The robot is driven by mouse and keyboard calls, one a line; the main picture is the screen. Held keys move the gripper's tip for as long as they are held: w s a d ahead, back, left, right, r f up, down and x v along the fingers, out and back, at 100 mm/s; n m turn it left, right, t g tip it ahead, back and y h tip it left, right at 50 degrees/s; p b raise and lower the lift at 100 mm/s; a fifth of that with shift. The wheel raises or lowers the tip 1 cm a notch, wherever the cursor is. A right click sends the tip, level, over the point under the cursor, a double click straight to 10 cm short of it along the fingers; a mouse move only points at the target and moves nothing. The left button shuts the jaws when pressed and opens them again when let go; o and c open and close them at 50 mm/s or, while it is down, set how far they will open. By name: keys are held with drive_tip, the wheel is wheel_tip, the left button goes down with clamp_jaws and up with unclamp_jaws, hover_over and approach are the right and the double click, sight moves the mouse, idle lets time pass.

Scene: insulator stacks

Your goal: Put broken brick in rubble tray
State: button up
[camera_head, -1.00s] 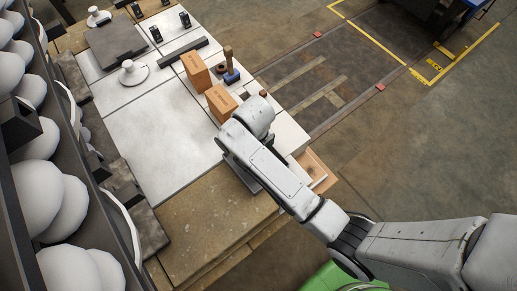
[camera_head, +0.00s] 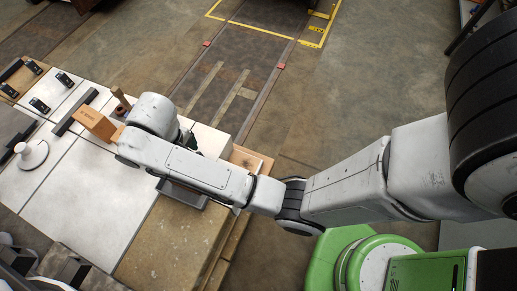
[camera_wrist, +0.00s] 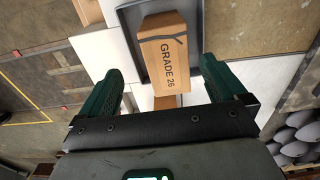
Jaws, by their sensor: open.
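A brick (camera_wrist: 165,50) marked "GRADE 26" with a dark crack across one end is in the wrist view, ahead of and between my gripper's fingers. A dark grey tray (camera_wrist: 128,35) shows behind the brick. I cannot tell whether the brick rests inside it. The tray also shows in the head view (camera_head: 184,194), mostly under my arm. My gripper (camera_wrist: 160,88) is open, its two dark green fingers apart on either side of the brick's near end. In the head view my gripper is hidden beneath my arm.
Another orange brick (camera_head: 95,122) stands on the white tabletop, left of my arm, near a mallet (camera_head: 121,98) and a dark bar (camera_head: 75,111). A white insulator (camera_head: 31,154) stands further left. A wooden tray (camera_head: 265,162) is at the right edge. Bare white surface (camera_head: 85,200) lies front left.

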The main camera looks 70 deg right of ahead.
drive_tip(key=s+d, duration=0.3)
drive_tip(key=s, duration=0.8)
drive_tip(key=s+d+f+m+t, duration=0.1)
drive_tip(key=s+d, duration=0.3)
drive_tip(key=s, duration=0.7)
drive_tip(key=shift+s+f+h, duration=0.2)
drive_tip(key=shift+f+h, duration=0.05)
drive_tip(key=shift+h, duration=0.05)
